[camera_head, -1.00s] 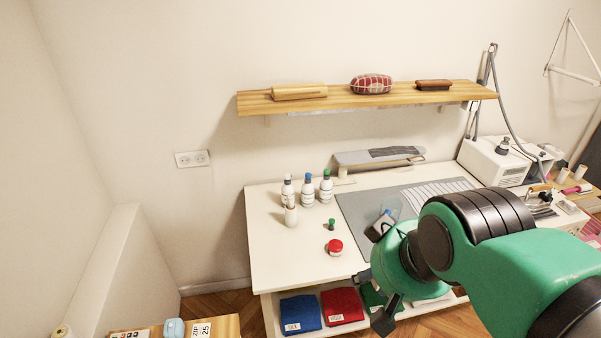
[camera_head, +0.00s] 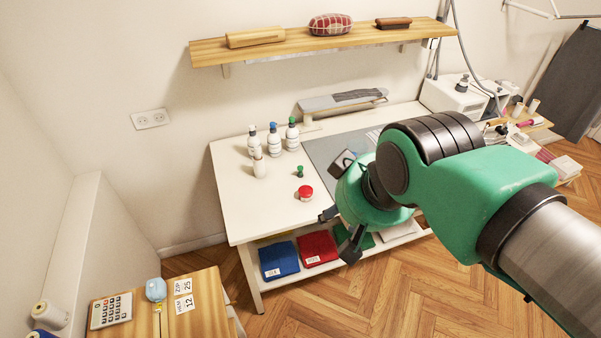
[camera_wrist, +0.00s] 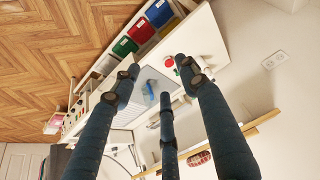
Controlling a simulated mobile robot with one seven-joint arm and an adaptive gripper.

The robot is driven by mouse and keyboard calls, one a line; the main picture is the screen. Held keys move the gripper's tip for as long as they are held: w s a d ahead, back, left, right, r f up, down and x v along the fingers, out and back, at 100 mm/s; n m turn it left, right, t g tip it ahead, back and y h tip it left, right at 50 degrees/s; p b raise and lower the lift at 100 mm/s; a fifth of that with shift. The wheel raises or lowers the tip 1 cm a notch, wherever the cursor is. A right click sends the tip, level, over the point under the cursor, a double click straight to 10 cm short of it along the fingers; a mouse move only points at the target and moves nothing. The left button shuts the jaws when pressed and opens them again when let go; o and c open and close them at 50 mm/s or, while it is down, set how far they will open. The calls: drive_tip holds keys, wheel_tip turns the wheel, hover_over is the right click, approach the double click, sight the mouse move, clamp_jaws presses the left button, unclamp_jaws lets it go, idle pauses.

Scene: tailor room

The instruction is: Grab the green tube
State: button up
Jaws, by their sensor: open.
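A small green upright object (camera_head: 300,171), which looks like the green tube, stands on the white table (camera_head: 232,190), behind a red-lidded round jar (camera_head: 305,192). A white bottle with a green cap (camera_head: 292,136) stands farther back. My gripper (camera_head: 338,206) is open and empty, to the right of the small green object in the head view and apart from it. In the wrist view my gripper (camera_wrist: 160,82) has its dark fingers spread, with the table beyond them. I cannot make out the small green object surely there.
Several bottles, including a blue-capped one (camera_head: 273,139), stand near the green object. A grey mat (camera_head: 322,152) lies to its right. A wooden shelf (camera_head: 290,46) hangs above. Folded blue cloth (camera_head: 279,260) and red cloth (camera_head: 317,247) lie on the lower shelf. Open floor (camera_head: 400,285) lies in front.

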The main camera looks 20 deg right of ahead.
drive_tip(key=shift+w+r, duration=0.1)
drive_tip(key=w+d+r+n+g+p, duration=0.1)
drive_tip(key=w+r+n+p, duration=0.2)
drive_tip(key=w, duration=1.1)
drive_tip(key=n+g+p, duration=0.5)
drive_tip(key=n+p, duration=0.2)
drive_tip(key=p, duration=0.2)
hover_over(300, 167)
wheel_tip(300, 167, down, 29)
drive_tip(key=shift+d+f, duration=0.1)
drive_tip(key=shift+f, duration=0.1)
drive_tip(key=shift+f+p, duration=0.4)
drive_tip(key=shift+f, duration=3.8)
